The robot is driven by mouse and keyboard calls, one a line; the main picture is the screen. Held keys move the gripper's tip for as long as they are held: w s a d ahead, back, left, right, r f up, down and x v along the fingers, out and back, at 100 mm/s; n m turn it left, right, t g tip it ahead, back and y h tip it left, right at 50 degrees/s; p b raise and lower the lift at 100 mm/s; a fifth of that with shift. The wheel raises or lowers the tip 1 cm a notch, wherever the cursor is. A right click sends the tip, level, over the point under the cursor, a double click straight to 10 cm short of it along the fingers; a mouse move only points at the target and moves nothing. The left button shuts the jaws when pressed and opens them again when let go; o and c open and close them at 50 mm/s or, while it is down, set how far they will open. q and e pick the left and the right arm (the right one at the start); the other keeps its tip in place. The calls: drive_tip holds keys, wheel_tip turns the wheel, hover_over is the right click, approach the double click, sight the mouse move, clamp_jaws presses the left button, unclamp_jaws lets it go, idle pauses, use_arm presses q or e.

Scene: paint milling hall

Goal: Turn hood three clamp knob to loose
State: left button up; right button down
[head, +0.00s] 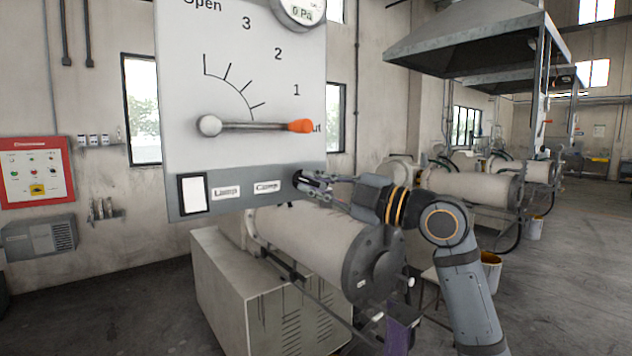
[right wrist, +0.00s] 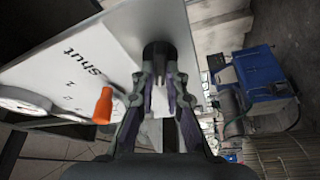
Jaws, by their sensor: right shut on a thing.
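The hood panel (head: 240,85) is a pale board with a grey lower strip. A small dark clamp knob (head: 298,178) sits at the right end of that strip, beside a plate that seems to read "Clamp" (head: 267,187). My right gripper (head: 308,184) is shut on the knob from the right; its fingers partly cover it. In the right wrist view the black knob (right wrist: 158,52) stands between the two fingertips (right wrist: 160,82). Which way the knob points cannot be told. My left gripper is not in view.
Above the knob, a lever with an orange tip (head: 300,126) lies level at "Shut". A gauge (head: 300,8) is at the top, and a "Lamp" label (head: 226,192) is to the left. A large mill drum (head: 310,245) lies below the panel. Open floor is at the right.

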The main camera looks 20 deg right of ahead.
drive_tip(key=shift+n+g+h+p, duration=0.4)
drive_tip(key=shift+n+g+p, duration=0.4)
drive_tip(key=shift+n, duration=1.4)
drive_tip(key=c, duration=1.4)
unclamp_jaws()
drive_tip(key=shift+s+d, duration=0.3)
drive_tip(key=shift+d, duration=0.1)
drive_tip(key=v, duration=0.6)
drive_tip(key=shift+s+d, duration=0.1)
drive_tip(key=shift+s, duration=0.15)
